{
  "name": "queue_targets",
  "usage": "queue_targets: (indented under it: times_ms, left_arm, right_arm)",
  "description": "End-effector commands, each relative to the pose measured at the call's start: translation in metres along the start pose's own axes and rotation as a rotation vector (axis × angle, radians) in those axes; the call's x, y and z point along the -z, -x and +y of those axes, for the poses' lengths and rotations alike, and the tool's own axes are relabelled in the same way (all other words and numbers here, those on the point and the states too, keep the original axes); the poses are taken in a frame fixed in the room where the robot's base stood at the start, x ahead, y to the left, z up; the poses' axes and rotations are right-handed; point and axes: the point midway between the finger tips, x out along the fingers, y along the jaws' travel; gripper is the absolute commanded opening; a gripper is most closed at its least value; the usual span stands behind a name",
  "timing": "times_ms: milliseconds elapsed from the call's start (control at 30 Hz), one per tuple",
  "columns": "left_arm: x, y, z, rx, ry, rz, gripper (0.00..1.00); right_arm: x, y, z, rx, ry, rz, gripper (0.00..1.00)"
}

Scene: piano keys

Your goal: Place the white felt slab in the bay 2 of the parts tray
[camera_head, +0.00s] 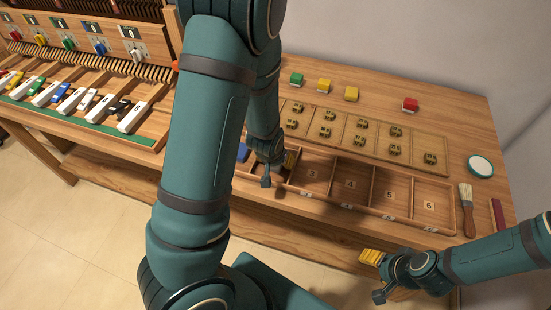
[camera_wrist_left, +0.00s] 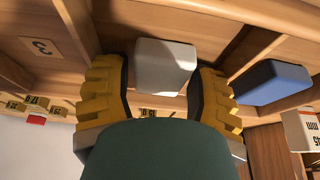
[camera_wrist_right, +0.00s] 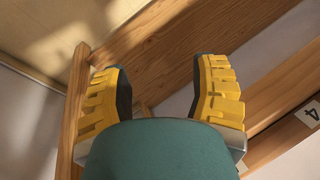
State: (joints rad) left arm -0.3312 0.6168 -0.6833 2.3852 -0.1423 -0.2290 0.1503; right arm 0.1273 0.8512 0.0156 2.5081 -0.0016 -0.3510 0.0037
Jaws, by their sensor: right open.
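The white felt slab (camera_wrist_left: 165,65) shows in the left wrist view, between the fingertips of my left gripper (camera_wrist_left: 160,85). A thin gap shows on its left side; whether the fingers press on it is unclear. It is in or just above the bay between bay 3 and the bay with a blue block (camera_wrist_left: 270,82). The slab is hidden in the head view, where my left gripper (camera_head: 276,160) is low over the left part of the parts tray (camera_head: 453,207). My right gripper (camera_head: 374,275) is open and empty, in front of the table's right part.
Bays 3 to 6 look empty. Behind the tray is a board (camera_head: 340,130) with brass pieces, and several colored blocks. A round white-topped item (camera_head: 480,166), a brush (camera_head: 467,208) and a dark red bar (camera_head: 498,214) lie right. The keyboard (camera_head: 75,100) stands left.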

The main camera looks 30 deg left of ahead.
Motion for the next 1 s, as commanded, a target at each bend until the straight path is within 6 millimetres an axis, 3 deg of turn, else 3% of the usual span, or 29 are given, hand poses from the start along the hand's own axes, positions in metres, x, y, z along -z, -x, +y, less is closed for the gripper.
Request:
queue_targets:
  times_ms: [167,267,700,1000]
  left_arm:
    - [0.003,0.006,0.0,0.0,0.0,0.001,0.6]
    - [0.003,0.021,0.001,-0.001,0.0,0.003,0.6]
    - [0.003,0.108,0.001,-0.002,-0.002,0.002,0.6]
    - [0.001,0.124,0.0,0.0,0.001,0.0,0.6]
  right_arm:
    - [0.0,0.005,-0.002,0.0,0.0,-0.001,0.6]
    - [-0.001,0.01,-0.004,0.0,-0.001,-0.004,0.6]
    - [0.01,0.048,-0.018,-0.002,-0.009,0.017,0.6]
    - [0.015,0.055,-0.02,-0.004,-0.013,0.029,0.6]
